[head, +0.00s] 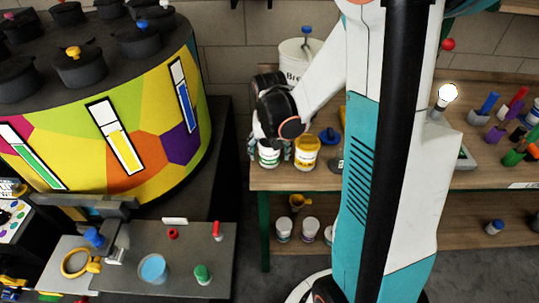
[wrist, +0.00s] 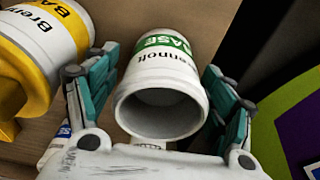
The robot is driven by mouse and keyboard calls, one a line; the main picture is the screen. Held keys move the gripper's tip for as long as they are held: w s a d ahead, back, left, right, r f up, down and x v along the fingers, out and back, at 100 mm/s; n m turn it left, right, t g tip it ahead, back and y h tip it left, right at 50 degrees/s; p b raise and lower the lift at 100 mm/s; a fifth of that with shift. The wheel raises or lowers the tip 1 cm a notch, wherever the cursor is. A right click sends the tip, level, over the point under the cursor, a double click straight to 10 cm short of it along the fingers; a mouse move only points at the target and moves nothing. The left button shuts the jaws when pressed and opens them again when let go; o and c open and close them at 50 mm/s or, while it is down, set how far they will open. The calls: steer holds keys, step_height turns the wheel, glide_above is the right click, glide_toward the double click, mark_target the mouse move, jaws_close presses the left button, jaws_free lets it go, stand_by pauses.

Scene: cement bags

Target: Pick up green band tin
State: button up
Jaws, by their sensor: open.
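The green band tin (head: 268,157) is white with a green label band and stands at the left end of the wooden bench's upper shelf in the head view. In the wrist view, the tin (wrist: 170,68) fills the middle, its dark round end facing the camera. My gripper (head: 268,148) is open, with one finger on each side of the tin. In the wrist view the fingers of my gripper (wrist: 160,65) show gaps to the tin's sides. My wrist hides the tin's top in the head view.
A yellow band tin (head: 306,154) stands close on the right of the green one; it also shows in the wrist view (wrist: 45,40). A white bucket (head: 295,62) stands behind. The wooden bench (head: 290,180) has a lower shelf with more tins. A colourful drum machine (head: 150,130) stands left.

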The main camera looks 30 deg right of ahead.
steer(key=c, duration=1.4)
steer(key=shift+o, duration=0.2)
steer(key=shift+r, duration=0.15)
